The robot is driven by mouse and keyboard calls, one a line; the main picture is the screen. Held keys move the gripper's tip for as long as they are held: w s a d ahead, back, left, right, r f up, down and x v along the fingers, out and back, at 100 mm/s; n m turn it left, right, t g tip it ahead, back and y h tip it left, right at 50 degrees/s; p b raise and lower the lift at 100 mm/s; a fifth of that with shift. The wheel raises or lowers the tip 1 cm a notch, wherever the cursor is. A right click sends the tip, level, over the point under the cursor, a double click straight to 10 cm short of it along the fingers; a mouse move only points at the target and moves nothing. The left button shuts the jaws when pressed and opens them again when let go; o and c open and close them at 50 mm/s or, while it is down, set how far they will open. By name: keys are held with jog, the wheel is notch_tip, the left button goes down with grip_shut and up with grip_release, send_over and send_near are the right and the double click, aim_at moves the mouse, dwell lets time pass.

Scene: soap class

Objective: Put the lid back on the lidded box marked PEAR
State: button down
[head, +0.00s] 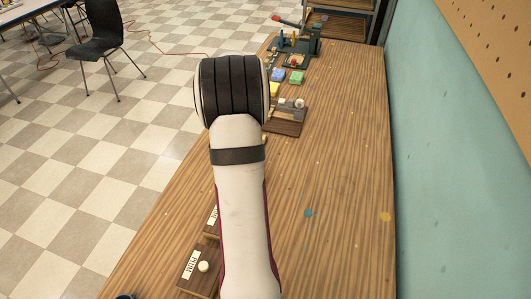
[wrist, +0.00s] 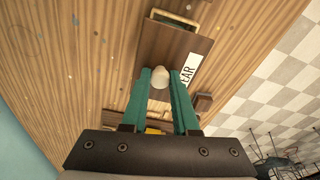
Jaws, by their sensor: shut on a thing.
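In the wrist view my gripper (wrist: 160,80), with green fingers, is shut on the pale round knob (wrist: 160,76) of a dark brown lid (wrist: 180,42). A white label (wrist: 189,72) at the lid's right side reads "EAR"; its first letter is covered by a finger. Beyond the lid's far edge part of a box with a light rim (wrist: 176,15) shows. I cannot tell how far the lid is from it.
In the head view a lidded box marked PLUM (head: 203,280) stands near the front left edge, with another labelled box (head: 211,216) partly behind my arm. Soap-like blue (head: 277,75) and green (head: 296,77) blocks lie farther back. The table's right side (head: 340,170) is clear up to the wall.

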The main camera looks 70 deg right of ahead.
jog(key=shift+w+f, duration=0.2)
jog(key=shift+f, duration=2.9)
jog(key=shift+f, duration=0.55)
jog(key=c, duration=0.6)
grip_release()
jog(key=shift+o, duration=0.2)
jog(key=o, duration=0.4)
jog(key=shift+o, duration=0.2)
